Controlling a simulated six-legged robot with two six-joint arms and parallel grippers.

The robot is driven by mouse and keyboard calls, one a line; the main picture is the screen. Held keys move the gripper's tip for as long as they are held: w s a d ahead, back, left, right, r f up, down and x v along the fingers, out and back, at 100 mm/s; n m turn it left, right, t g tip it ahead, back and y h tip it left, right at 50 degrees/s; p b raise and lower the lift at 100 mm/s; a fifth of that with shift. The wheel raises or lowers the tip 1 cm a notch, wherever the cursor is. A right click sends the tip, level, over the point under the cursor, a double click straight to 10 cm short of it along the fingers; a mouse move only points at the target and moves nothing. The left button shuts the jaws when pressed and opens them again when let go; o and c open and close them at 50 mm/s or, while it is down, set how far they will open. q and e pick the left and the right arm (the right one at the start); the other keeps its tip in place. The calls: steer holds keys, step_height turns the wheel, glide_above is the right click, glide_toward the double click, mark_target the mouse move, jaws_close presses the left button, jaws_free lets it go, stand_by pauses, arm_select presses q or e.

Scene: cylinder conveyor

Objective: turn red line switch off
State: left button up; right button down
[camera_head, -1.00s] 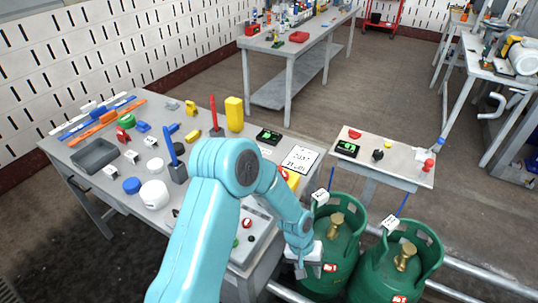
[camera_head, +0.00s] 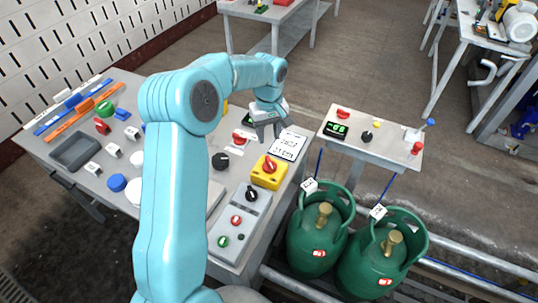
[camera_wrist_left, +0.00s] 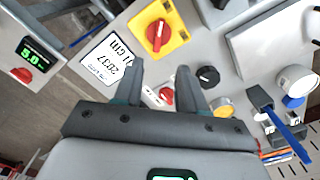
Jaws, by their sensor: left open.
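A red rotary knob (camera_head: 268,164) sits on a yellow box (camera_head: 259,178) at the table's right front; the box also shows in the left wrist view (camera_wrist_left: 172,47). A smaller red knob (camera_head: 239,138) on a white base lies left of my gripper, and shows between the fingers in the left wrist view (camera_wrist_left: 167,96). I cannot tell which is the red line switch. My left gripper (camera_head: 269,137) is open and empty, pointing down above the table's right edge, beyond the yellow box. The tall red lever is hidden behind my arm. My right gripper is not in view.
A black dial (camera_head: 221,161) and a grey button panel (camera_head: 239,225) lie near the yellow box. A printed card (camera_head: 288,145) lies by the table edge. A side table (camera_head: 385,152) stands right, with green gas bottles (camera_head: 320,235) in front.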

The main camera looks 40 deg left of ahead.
mark_target(270, 162)
arm_select(q)
steer(key=f+p, duration=0.1)
steer(key=f, duration=0.4)
steer(key=f+p, duration=0.1)
steer(key=f, duration=0.4)
steer(key=shift+d+f, duration=0.2)
steer(key=shift+f, duration=0.1)
steer(key=shift+w+f, duration=0.1)
steer(key=shift+f, duration=0.45)
jaws_close()
